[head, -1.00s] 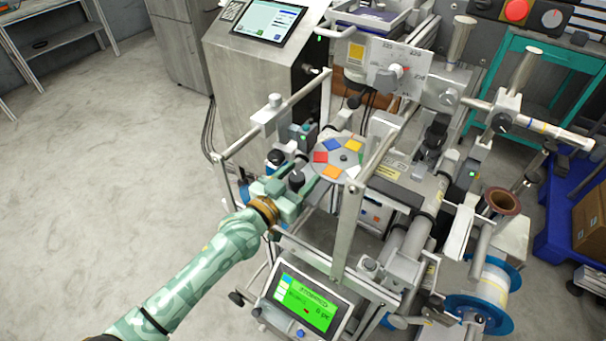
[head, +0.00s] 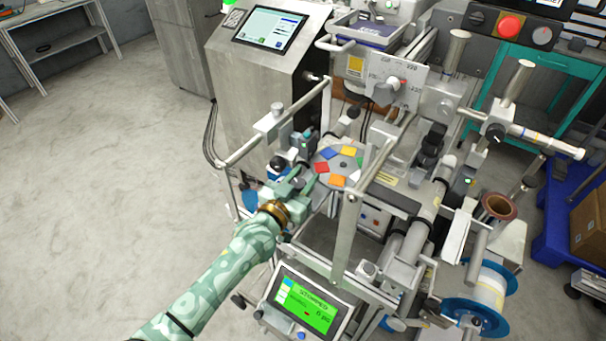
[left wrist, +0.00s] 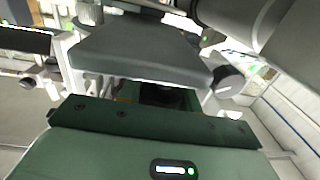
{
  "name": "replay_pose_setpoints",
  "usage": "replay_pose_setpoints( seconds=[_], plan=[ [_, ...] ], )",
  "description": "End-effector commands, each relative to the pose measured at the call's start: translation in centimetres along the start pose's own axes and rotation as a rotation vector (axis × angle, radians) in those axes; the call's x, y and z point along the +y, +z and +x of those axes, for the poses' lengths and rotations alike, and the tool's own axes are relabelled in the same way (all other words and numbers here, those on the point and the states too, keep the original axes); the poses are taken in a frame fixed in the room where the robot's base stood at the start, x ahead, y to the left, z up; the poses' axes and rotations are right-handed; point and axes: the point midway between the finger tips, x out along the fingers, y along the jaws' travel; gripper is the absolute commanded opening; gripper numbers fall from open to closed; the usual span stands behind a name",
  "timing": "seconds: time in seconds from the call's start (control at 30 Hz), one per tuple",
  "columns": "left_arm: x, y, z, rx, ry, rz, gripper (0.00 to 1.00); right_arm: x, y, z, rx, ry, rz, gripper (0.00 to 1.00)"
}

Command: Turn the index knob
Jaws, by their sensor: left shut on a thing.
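My left gripper (head: 294,177) reaches in from the lower left to the left side of the machine. It is shut on the index knob, which is mostly hidden by the fingers in the head view. In the left wrist view a dark piece, apparently the knob (left wrist: 163,94), shows just beyond the green gripper body. The round disc with coloured patches (head: 345,164) lies just right of the gripper. My right gripper is not in view.
A green-lit screen (head: 303,303) stands below the gripper. Metal rails and an upright post (head: 347,235) frame the disc. A blue reel (head: 477,305) is at the lower right. Open floor lies to the left.

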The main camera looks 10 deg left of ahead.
Motion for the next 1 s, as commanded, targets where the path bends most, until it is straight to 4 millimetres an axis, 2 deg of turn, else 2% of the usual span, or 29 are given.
replay_pose_setpoints(
  seconds=[0.27,0.3,0.37,0.73,0.87,1.0],
  plan=[
    [0.0,0.0,0.0,0.002,-0.01,0.001,0.11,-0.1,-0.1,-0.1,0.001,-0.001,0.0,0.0],
    [0.0,0.0,0.0,0.002,-0.01,0.001,0.4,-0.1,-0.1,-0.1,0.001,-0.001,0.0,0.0],
    [0.0,0.0,0.0,0.002,-0.009,0.001,0.55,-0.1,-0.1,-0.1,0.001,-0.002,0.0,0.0],
    [0.0,0.0,-0.6,0.001,-0.009,0.001,0.55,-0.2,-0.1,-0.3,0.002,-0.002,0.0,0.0],
    [0.0,-0.1,-2.7,-0.001,-0.008,0.001,0.55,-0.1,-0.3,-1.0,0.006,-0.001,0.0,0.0],
    [0.1,-0.2,-6.5,-0.001,-0.008,0.001,0.55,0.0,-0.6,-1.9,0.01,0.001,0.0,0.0]
  ],
)
